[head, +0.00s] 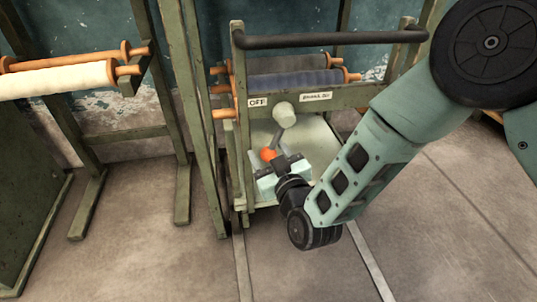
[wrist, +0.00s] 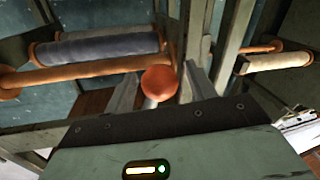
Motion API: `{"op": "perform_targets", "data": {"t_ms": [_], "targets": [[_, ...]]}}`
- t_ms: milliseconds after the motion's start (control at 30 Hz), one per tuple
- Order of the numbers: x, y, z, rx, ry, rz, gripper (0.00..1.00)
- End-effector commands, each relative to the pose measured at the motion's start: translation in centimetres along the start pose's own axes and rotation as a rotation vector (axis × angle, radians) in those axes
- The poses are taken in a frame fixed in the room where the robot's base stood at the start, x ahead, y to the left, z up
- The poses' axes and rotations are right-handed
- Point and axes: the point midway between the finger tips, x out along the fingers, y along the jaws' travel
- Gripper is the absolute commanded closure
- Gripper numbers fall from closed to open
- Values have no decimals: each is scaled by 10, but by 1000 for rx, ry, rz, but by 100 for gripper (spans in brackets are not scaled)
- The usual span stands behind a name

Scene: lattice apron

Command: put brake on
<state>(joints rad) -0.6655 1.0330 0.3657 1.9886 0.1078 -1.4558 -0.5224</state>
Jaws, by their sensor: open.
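The brake lever has a pale grey hub (head: 284,112) on the green cart's front rail. Its rod runs down and slightly left to an orange ball knob (head: 269,155), which also shows in the wrist view (wrist: 160,82). A plate reading OFF (head: 257,102) is left of the hub. A second plate (head: 316,97) is to its right, its small print hard to read. My gripper (head: 273,162) is at the knob. In the wrist view its open fingers (wrist: 160,88) stand on either side of the knob; I cannot tell whether either touches it.
The cart's dark handlebar (head: 330,40) runs above the rail. Blue and grey rolls (head: 290,80) lie behind the rail. A rack with a cream roll (head: 55,80) stands at the left, with green posts (head: 188,120) between it and the cart. The floor in front is clear.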

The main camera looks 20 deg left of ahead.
Motion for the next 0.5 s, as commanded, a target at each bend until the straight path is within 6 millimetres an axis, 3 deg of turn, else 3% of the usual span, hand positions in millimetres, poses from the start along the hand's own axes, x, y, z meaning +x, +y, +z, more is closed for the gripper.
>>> {"op": "perform_targets", "data": {"t_ms": [133,333,500], "targets": [[0,0,0,0,0,0,44],[0,0,0,0,0,0,100],[-1,1,0,-7,-2,0,100]]}}
